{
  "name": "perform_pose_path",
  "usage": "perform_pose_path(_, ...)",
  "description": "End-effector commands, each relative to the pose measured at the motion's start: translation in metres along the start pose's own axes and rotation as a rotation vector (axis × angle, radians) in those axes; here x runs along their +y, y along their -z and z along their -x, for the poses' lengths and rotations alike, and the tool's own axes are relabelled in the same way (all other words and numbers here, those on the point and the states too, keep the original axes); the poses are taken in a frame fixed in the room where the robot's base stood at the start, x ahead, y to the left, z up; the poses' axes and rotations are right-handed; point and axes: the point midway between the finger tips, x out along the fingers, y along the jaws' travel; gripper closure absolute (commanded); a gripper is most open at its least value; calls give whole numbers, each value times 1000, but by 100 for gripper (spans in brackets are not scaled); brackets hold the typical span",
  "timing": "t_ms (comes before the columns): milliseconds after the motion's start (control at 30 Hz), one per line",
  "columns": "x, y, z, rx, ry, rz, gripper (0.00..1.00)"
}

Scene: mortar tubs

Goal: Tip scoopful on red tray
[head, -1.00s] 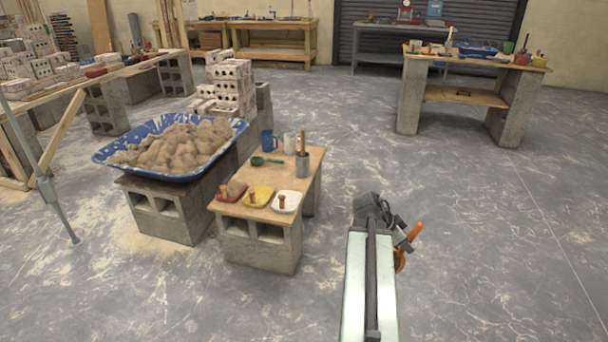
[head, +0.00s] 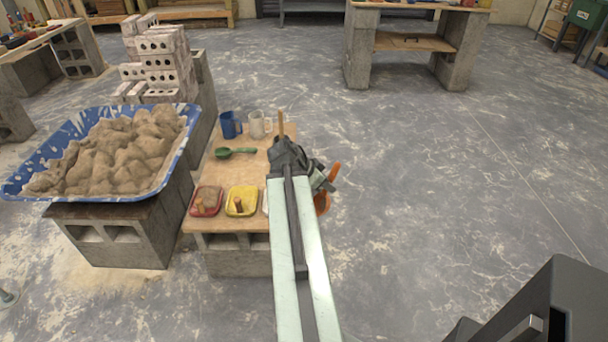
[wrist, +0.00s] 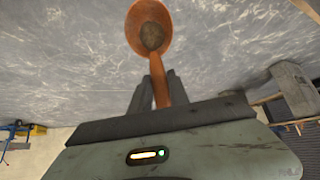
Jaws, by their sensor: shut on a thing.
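My gripper (wrist: 156,92) is shut on the handle of an orange scoop (wrist: 137,35). In the wrist view the scoop's bowl holds a brown lump of mortar (wrist: 152,36). In the head view the scoop (head: 322,203) shows partly behind my gripper (head: 328,180), just right of the low board table. The red tray (head: 207,201) lies at the front left of that table, left of my gripper and apart from it.
A yellow tray (head: 241,201) sits beside the red one; my arm mostly hides a white tray. A green scoop (head: 236,153), a blue mug (head: 230,125) and a pale mug (head: 259,124) stand behind. A blue tub (head: 50,150) of mortar is at left. Floor at right is clear.

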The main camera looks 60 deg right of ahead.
Motion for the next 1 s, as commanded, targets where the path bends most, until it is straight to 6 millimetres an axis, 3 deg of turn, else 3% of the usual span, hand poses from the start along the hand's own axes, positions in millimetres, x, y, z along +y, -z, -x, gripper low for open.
perform_pose_path(267,-2,5,6,-53,-41,-51,100)
perform_pose_path(433,2,5,31,-345,-220,-378,100)
perform_pose_path(600,4,-5,53,-545,-283,-652,100)
perform_pose_path(833,3,-9,54,-624,-270,-703,100)
perform_pose_path(1000,3,-6,57,-824,-196,-739,100)
